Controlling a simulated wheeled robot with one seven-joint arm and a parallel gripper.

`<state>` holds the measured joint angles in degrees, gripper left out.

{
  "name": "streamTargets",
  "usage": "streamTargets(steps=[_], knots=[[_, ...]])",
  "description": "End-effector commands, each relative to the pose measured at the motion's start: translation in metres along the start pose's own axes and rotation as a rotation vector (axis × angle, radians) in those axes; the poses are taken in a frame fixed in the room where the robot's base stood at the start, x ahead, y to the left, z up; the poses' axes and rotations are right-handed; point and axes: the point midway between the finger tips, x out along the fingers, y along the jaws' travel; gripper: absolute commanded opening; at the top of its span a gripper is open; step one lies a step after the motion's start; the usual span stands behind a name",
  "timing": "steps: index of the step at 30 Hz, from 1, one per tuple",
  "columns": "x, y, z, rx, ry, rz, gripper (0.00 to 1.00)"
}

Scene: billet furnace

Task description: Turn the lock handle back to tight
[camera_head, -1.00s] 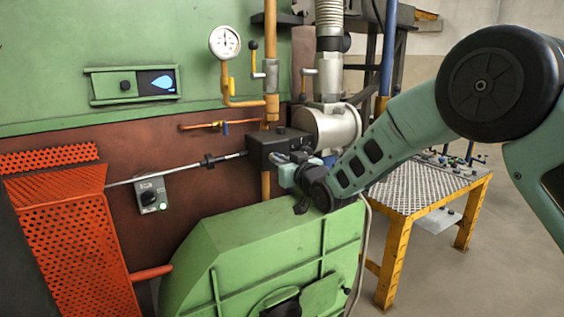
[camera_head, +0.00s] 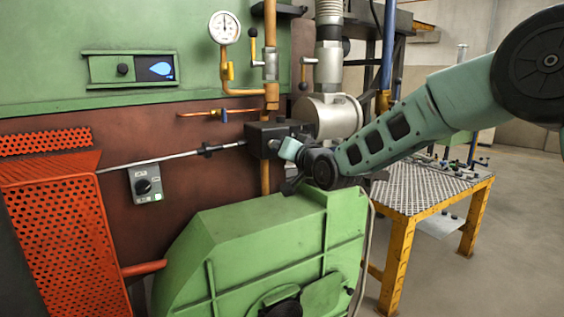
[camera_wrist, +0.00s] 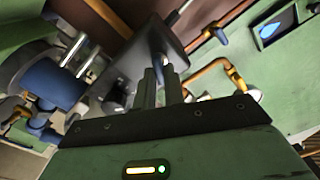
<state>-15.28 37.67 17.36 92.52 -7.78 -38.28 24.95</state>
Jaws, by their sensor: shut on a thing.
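The dark actuator box (camera_head: 270,138) is on the furnace wall, at the right end of a long rod. It also shows in the wrist view (camera_wrist: 137,55). My gripper (camera_wrist: 161,72) is at the face of this box, its fingers close together on a small lock handle (camera_wrist: 158,60). Most of the handle is hidden between and behind the fingers, so its turn angle cannot be told. In the head view my gripper (camera_head: 284,149) is small and partly hidden by my wrist, just right of the box.
A large green burner housing (camera_head: 270,245) is just below my wrist. A grey metal cylinder (camera_head: 330,115) and pipes stand close behind. A pressure gauge (camera_head: 224,27) is above left. A yellow-framed table (camera_head: 400,265) stands at right, with open floor beyond.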

Motion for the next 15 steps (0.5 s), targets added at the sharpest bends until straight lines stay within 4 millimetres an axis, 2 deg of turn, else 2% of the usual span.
streamTargets(steps=[15], knots=[[-0.0002, 0.0058, 0.0037, 0.491, 0.003, 0.000, 0.00]])
